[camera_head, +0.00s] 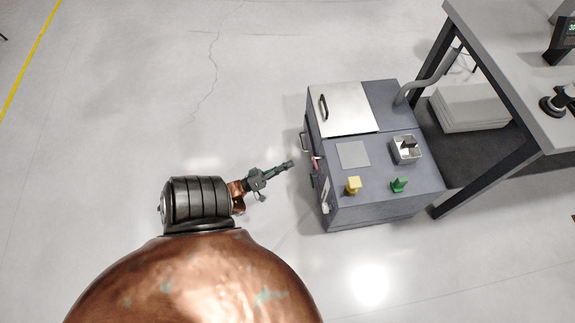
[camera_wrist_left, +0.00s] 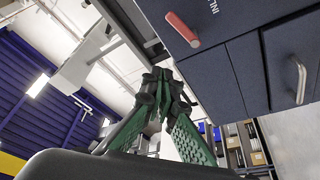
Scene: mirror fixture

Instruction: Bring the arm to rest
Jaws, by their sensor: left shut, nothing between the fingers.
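My left arm comes in from the lower left in the head view. Its left gripper (camera_head: 288,164) is shut and empty, pointing right towards the side of a grey cabinet, with a small gap of floor between them. In the left wrist view the green-padded fingers of the left gripper (camera_wrist_left: 160,76) come together at their tips with nothing between them. The dark cabinet (camera_wrist_left: 215,85) fills the upper right there, with a red handle (camera_wrist_left: 182,29) and a silver handle (camera_wrist_left: 298,80). My right gripper is in neither view.
A table (camera_head: 490,55) stands at the right, with a white stack (camera_head: 470,107) beneath. The floor (camera_head: 120,110) at the left is clear.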

